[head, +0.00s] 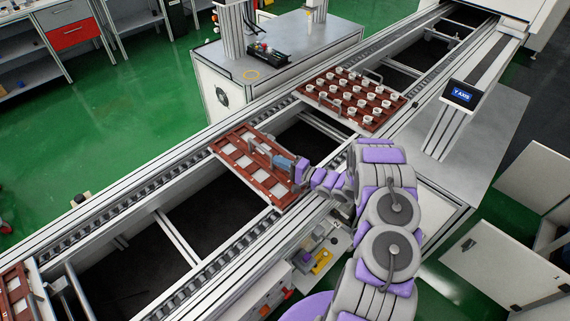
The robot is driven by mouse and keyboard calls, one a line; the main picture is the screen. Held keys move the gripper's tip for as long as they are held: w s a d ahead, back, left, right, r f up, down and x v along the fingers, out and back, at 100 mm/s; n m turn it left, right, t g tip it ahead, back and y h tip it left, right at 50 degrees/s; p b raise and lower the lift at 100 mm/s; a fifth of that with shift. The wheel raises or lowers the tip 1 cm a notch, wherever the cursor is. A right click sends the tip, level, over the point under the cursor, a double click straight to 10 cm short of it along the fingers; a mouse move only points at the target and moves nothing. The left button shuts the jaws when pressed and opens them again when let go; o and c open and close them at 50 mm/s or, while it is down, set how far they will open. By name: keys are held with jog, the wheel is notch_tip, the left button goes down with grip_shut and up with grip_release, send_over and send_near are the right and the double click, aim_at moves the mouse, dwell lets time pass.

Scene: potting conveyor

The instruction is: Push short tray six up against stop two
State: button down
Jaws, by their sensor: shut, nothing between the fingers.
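A red-brown tray with pale square inserts (222,147) lies across the conveyor rails in the middle of the head view. I cannot read a number on it, so I cannot tell whether it is short tray six. My gripper (276,157) is shut and empty, low over the tray's right part beside a grey upright handle. I cannot tell whether it touches the tray or handle. My gripper and wrist hide part of the tray's right end. I cannot pick out stop two; no stop shows a readable label.
A longer red-brown tray (312,91) full of white pots sits farther up the conveyor, with a gap between the trays. Part of another tray (14,296) shows at bottom left. The conveyor rail (130,196) between is clear. A control screen (462,95) stands at right.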

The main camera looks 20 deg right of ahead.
jog(key=shift+w, duration=0.1)
jog(key=shift+w+p, duration=0.2)
jog(key=shift+p, duration=0.2)
jog(key=shift+w+a+p, duration=0.25)
jog(key=shift+w+p, duration=0.25)
jog(key=shift+w, duration=0.05)
jog(key=shift+a, duration=0.3)
